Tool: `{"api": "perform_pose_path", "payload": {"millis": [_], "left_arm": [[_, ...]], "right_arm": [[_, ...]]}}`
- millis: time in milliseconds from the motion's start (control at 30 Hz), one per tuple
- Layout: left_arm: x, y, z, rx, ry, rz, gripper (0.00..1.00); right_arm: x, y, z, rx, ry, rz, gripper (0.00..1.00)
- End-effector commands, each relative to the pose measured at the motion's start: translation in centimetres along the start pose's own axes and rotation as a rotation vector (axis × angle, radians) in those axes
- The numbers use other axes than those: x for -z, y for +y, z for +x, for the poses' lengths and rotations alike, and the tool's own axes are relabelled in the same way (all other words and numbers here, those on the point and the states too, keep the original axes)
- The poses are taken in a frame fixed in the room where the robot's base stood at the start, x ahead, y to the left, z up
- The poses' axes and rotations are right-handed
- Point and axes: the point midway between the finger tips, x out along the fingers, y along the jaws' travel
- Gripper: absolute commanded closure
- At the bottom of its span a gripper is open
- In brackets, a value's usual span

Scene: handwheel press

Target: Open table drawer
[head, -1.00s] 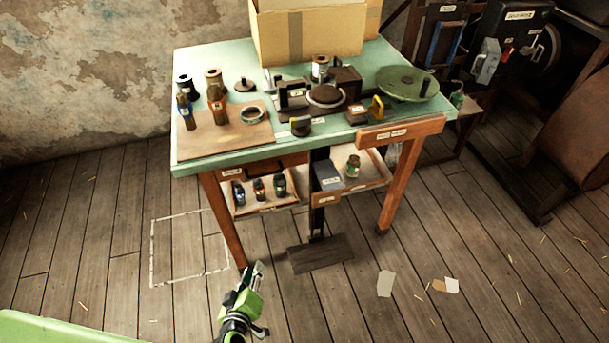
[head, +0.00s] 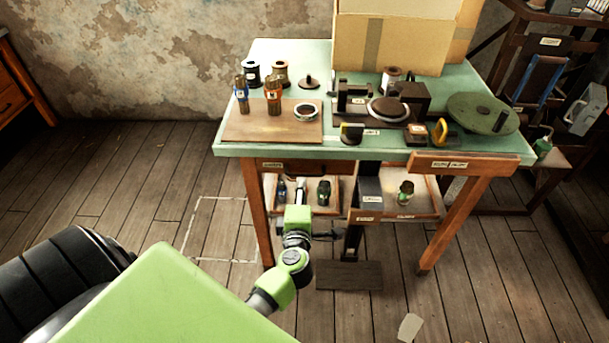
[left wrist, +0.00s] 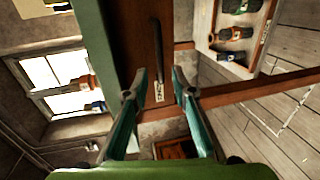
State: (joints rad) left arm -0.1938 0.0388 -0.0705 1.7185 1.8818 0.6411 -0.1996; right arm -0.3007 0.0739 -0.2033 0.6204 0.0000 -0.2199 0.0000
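The green-topped table (head: 400,152) stands ahead. A dark wooden drawer front (head: 295,167) with a small label sits under its left front edge, looking flush with the frame. In the left wrist view this dark front (left wrist: 130,30) runs up the middle, with a dark bar handle (left wrist: 157,50) and a pale label. My left gripper (head: 299,186) is just below and in front of the drawer front. In the left wrist view its two fingers (left wrist: 158,80) are spread, with the handle ahead between their tips; contact cannot be told. My right gripper is out of view.
Spools, bottles, a press and a green wheel (head: 483,113) crowd the tabletop, with a cardboard box (head: 400,40) behind. A labelled wooden panel (head: 463,164) juts out at right front. Trays with jars (head: 405,192) sit below.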

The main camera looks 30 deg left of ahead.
Motion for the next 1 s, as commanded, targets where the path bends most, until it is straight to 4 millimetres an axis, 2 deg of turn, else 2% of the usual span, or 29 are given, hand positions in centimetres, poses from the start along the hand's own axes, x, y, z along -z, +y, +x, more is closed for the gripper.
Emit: {"api": "perform_pose_path", "payload": {"millis": [33,200,400,567,800,833,900,933,1000], "left_arm": [[0.0,0.1,1.3,-0.004,0.0,0.002,0.76],[-0.1,0.0,4.7,-0.003,-0.001,0.002,0.76],[-0.1,-0.1,7.3,-0.002,-0.002,0.001,0.76],[-0.1,0.0,8.0,-0.001,-0.002,0.001,0.76],[-0.1,0.0,8.1,-0.001,-0.001,0.001,0.76],[-0.1,0.0,8.1,-0.001,-0.001,0.001,0.78],[-0.1,0.0,8.1,-0.001,-0.002,0.001,0.97],[-0.1,0.0,8.1,-0.001,-0.002,0.001,1.0],[-0.1,0.0,8.1,-0.001,-0.002,0.001,1.0]], "right_arm": [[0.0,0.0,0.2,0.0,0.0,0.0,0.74],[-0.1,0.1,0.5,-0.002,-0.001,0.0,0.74],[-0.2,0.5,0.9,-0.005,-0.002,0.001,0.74],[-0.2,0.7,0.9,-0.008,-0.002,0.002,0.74],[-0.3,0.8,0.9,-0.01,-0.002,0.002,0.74],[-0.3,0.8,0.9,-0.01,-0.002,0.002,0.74],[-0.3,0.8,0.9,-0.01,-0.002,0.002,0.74],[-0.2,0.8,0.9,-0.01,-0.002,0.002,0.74],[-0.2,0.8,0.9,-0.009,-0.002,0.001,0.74]]}}
